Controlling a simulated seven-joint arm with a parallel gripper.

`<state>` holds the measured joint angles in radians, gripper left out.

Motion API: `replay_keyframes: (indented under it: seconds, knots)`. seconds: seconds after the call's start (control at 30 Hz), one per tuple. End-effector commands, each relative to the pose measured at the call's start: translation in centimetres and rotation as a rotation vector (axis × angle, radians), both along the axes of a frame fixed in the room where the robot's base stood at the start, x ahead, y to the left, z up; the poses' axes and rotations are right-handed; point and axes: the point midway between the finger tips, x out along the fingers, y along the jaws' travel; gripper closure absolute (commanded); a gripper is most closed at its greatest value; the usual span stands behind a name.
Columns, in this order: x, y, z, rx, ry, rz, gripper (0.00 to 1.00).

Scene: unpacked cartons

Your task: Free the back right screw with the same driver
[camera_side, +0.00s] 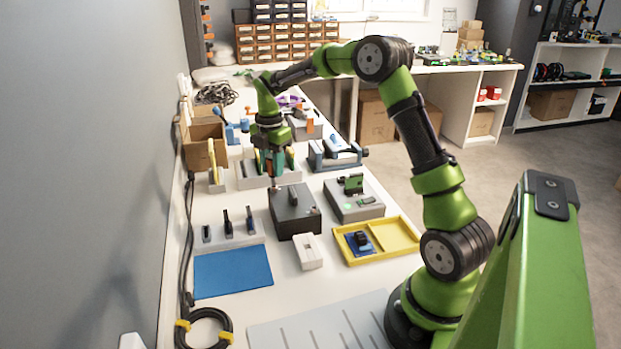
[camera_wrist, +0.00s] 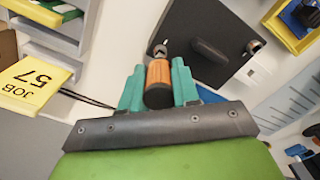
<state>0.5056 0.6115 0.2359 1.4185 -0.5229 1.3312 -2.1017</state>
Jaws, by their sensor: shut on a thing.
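My gripper (camera_side: 272,166) is shut on a driver, whose orange handle (camera_wrist: 159,78) sits between the teal fingers (camera_wrist: 157,88) in the wrist view. The driver points down at the dark grey box (camera_side: 293,212), over its far left corner in the side view. The box's dark lid (camera_wrist: 192,28) with a raised black handle (camera_wrist: 209,59) fills the upper middle of the wrist view. A screw head (camera_wrist: 254,47) shows at another lid corner. The driver's metal end (camera_wrist: 159,49) appears at the near corner; whether it touches a screw there I cannot tell.
A grey box with a green part (camera_side: 353,184) stands to the right. A yellow tray (camera_side: 388,257), white block (camera_side: 308,252) and blue mat (camera_side: 233,271) lie in front. Several small black tools (camera_side: 228,222) stand at left. A yellow job card (camera_wrist: 32,84) is close by.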

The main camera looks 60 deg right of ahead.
Motion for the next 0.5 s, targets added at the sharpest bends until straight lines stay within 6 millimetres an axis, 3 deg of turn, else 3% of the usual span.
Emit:
replay_keyframes:
  seconds: [0.5]
  knots:
    - [0.0,0.0,3.1,-0.001,-0.001,0.001,1.00]
